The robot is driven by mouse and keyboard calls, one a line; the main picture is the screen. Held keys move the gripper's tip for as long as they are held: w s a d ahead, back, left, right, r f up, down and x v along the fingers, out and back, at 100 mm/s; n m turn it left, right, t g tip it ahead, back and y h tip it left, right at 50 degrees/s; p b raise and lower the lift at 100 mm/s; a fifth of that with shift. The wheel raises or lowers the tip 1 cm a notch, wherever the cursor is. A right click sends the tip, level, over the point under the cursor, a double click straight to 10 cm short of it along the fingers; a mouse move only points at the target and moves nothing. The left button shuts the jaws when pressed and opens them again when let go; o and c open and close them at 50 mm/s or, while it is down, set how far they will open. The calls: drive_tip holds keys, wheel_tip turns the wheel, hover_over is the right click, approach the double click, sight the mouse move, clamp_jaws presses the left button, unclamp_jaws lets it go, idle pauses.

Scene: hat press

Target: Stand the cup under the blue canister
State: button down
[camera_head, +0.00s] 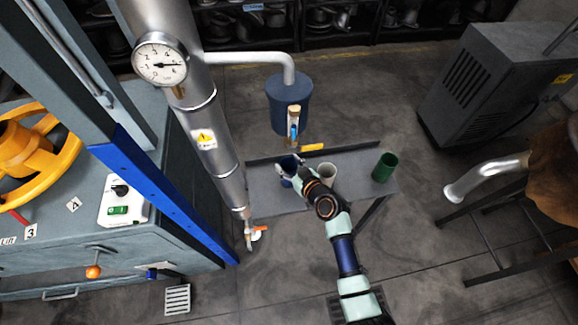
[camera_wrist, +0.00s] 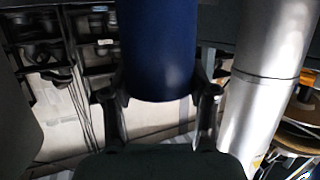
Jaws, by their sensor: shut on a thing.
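My gripper (camera_head: 288,178) is shut on a dark blue cup (camera_head: 289,166), over the left half of a narrow grey shelf table (camera_head: 262,199). In the wrist view the blue cup (camera_wrist: 158,45) stands between my two fingers (camera_wrist: 160,98), one on each side. The blue canister (camera_head: 289,104) hangs from a pipe, with a brass tap with a blue handle (camera_head: 294,127) at its front. In the head view the cup shows just below this tap in the picture. I cannot tell whether the cup touches the table or is exactly beneath the tap.

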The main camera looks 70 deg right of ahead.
drive_tip(key=shift+f+b, duration=0.1)
drive_tip(key=shift+b, duration=0.2)
drive_tip(key=shift+c, duration=1.6)
unclamp_jaws()
drive_tip(key=shift+r+p, duration=0.25)
drive_tip(key=shift+p, duration=0.1)
drive_tip(key=shift+s+a+r, duration=0.15)
drive_tip(key=shift+s, duration=0.15)
drive_tip(key=p+v, duration=0.2)
drive_tip(key=v, duration=0.9)
